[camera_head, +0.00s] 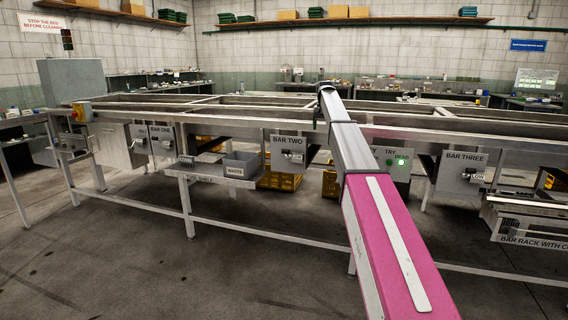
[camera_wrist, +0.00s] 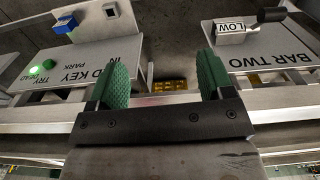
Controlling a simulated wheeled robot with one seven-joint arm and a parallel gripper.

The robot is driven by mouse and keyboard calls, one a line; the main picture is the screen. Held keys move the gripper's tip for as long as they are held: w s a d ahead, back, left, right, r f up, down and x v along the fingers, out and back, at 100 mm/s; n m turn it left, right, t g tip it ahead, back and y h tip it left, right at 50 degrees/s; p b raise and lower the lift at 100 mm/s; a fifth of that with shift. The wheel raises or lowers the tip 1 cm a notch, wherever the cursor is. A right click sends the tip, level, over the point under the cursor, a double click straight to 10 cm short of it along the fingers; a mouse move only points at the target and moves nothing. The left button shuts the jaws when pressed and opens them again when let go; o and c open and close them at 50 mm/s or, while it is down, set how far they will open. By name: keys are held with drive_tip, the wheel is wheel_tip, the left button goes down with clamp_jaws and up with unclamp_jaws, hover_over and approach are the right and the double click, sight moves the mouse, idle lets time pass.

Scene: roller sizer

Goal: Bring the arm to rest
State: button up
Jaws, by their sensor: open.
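My gripper (camera_wrist: 160,82) is in the wrist view with its two green pads wide apart and nothing between them. In the head view my pink and grey arm reaches forward over the roller sizer, and its far end hides the gripper. The sizer's long metal frame (camera_head: 240,120) spans the head view. The BAR TWO panel (camera_head: 287,150) is left of my arm, and it also shows upside down in the wrist view (camera_wrist: 275,45). Its block there reads LOW. The TRY DEAD panel (camera_head: 393,160) with a lit green lamp is just right of my arm.
The BAR THREE panel (camera_head: 461,172) and a bar rack (camera_head: 530,225) are at the right. Yellow crates (camera_head: 281,181) stand beneath the frame. The floor in front (camera_head: 200,275) is clear beyond the low rail.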

drive_tip(key=s+f+n, duration=0.2)
drive_tip(key=s+f, duration=3.3)
drive_tip(key=f, duration=0.2)
drive_tip(key=s+f, duration=0.3)
drive_tip(key=s, duration=0.5)
drive_tip(key=s+f+n, duration=0.1)
drive_tip(key=s+f, duration=0.3)
drive_tip(key=s, duration=0.5)
drive_tip(key=shift+f, duration=0.3)
